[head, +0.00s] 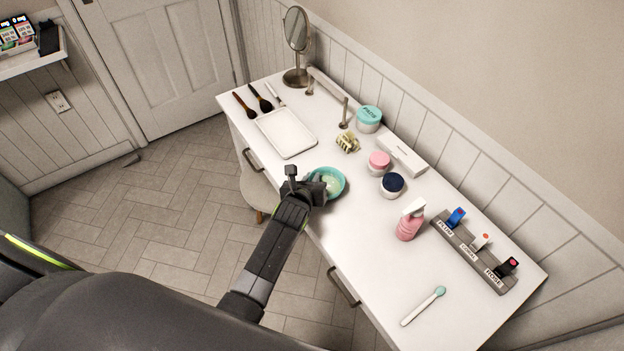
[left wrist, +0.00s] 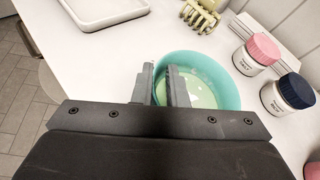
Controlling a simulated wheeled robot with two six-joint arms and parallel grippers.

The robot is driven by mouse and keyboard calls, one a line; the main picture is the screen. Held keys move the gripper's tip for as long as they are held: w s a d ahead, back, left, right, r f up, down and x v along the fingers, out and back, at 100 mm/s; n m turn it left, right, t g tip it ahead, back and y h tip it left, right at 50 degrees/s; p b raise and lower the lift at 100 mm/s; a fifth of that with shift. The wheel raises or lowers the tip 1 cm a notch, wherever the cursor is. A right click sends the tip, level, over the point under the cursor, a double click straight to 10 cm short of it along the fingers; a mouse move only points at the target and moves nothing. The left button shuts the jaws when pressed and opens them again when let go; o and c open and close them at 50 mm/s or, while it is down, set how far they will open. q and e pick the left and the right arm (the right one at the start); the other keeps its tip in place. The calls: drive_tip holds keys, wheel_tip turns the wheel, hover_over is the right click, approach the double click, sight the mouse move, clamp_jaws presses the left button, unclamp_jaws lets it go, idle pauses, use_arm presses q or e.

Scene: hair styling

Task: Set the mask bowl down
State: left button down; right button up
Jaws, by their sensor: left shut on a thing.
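The teal mask bowl (head: 335,176) is at the front edge of the white table, with pale green mask inside. It also shows in the left wrist view (left wrist: 225,86). My left gripper (head: 308,181) is shut on the bowl's near-left rim, with one finger inside the bowl and one outside. The bowl looks about level. I cannot tell whether its base touches the table. In the left wrist view the fingers (left wrist: 161,88) hide part of the rim. My right gripper is not in view.
A white tray (head: 286,133) lies left of the bowl. A claw clip (head: 348,142), a pink-lidded jar (head: 378,162) and a dark-lidded jar (head: 392,185) stand close behind and right. A pink spray bottle (head: 409,222) stands further right. The tabletop between bowl and spatula (head: 424,305) is clear.

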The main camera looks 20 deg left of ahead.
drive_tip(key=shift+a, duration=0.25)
use_arm(q)
drive_tip(key=c, duration=1.5)
unclamp_jaws()
drive_tip(key=shift+o, duration=0.2)
